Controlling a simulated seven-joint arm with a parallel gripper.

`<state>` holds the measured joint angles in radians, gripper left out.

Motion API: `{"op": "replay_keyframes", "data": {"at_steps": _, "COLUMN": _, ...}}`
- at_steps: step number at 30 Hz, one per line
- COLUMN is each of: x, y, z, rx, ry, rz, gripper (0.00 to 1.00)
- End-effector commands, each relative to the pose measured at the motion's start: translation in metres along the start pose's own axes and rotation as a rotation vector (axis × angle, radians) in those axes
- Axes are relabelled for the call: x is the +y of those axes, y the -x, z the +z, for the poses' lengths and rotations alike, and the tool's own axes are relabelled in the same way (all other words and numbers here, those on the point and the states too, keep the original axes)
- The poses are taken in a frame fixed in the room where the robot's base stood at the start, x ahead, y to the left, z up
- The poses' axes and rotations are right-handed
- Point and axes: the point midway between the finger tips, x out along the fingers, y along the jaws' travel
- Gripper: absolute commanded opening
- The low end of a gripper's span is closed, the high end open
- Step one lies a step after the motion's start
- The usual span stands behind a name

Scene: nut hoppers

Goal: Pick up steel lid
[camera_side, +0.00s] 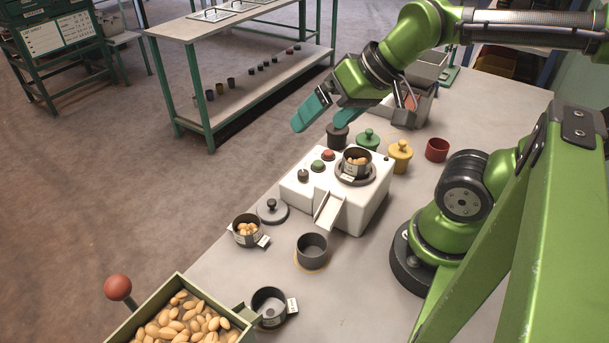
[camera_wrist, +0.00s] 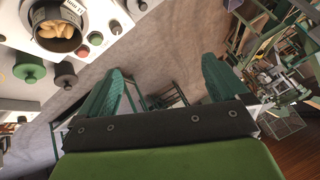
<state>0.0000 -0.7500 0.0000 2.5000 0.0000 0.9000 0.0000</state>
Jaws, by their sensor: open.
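The steel lid (camera_side: 272,212), a grey disc with a dark knob, lies flat on the table in the side view. It is left of the white machine and beside a small pot of nuts. My gripper (camera_side: 328,114) is open and empty, raised above the far end of the white machine, well away from the steel lid. Its teal fingers spread apart in the wrist view (camera_wrist: 165,82).
The white machine (camera_side: 350,208) carries a pot of nuts (camera_side: 356,161). Behind it stand a dark (camera_side: 337,136), a green (camera_side: 367,139) and a yellow lidded piece (camera_side: 400,156), and a red cup (camera_side: 437,150). Near the front are an empty pot (camera_side: 312,250) and a nut hopper (camera_side: 240,323).

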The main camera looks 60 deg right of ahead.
Motion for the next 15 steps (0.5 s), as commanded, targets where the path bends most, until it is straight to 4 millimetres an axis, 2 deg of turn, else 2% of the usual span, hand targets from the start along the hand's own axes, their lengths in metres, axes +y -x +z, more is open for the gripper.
{"op": "replay_keyframes", "data": {"at_steps": 8, "x": 0.000, "y": -0.006, "z": 0.003, "rx": -0.027, "ry": 0.003, "rz": 0.006, "gripper": 1.00}}
{"op": "replay_keyframes", "data": {"at_steps": 12, "x": -0.004, "y": -0.027, "z": 0.000, "rx": -0.120, "ry": 0.035, "rz": 0.041, "gripper": 1.00}}
{"op": "replay_keyframes", "data": {"at_steps": 15, "x": -0.011, "y": -0.049, "z": -0.007, "rx": -0.228, "ry": 0.165, "rz": 0.079, "gripper": 1.00}}
